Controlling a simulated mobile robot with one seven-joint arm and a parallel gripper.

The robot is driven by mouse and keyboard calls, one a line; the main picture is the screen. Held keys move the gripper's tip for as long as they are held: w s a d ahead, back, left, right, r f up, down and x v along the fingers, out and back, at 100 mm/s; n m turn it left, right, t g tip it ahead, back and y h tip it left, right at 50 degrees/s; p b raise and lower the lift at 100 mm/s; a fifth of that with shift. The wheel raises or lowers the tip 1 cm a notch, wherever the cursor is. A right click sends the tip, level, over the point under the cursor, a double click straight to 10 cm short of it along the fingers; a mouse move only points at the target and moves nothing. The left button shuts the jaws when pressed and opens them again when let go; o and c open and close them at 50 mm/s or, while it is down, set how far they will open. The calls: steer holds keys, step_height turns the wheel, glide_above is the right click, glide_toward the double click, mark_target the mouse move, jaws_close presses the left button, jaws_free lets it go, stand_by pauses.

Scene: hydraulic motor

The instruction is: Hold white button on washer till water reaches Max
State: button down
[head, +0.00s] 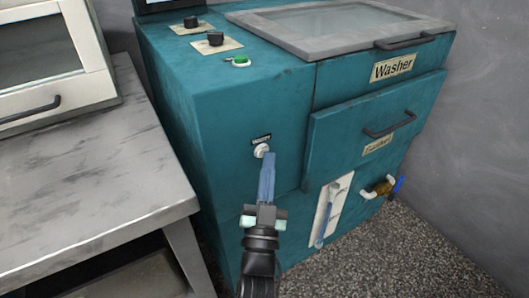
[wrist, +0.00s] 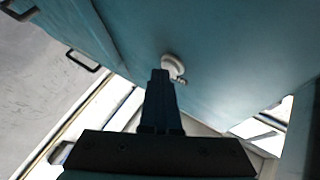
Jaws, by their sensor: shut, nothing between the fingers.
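The teal washer (head: 225,115) stands in front of me. The round white button (head: 262,150) is on its front panel, under a small dark label. My gripper (head: 269,157) is shut and empty, with its blue fingers pointing up at the button. In the head view the fingertips are right beside the button's lower right edge. In the wrist view the white button (wrist: 172,62) shows just beyond the shut fingertips (wrist: 160,73). I cannot tell whether they touch. A white gauge panel (head: 338,188) with a bluish tube is low on the front; its level and marks are too small to read.
A worn grey table (head: 90,190) with a white cabinet (head: 85,105) stands at the left. A drawer handle (head: 392,125) and a brass tap with a blue lever (head: 382,187) stick out at the right. Speckled floor (head: 400,255) is clear at the lower right.

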steer(key=shift+s+d, duration=0.45)
steer(key=shift+s, duration=0.15)
stand_by(0.3)
steer(key=s+d, duration=0.1)
steer(key=s, duration=0.1)
steer(key=s+d+p, duration=0.1)
steer(key=s+d, duration=0.1)
stand_by(0.4)
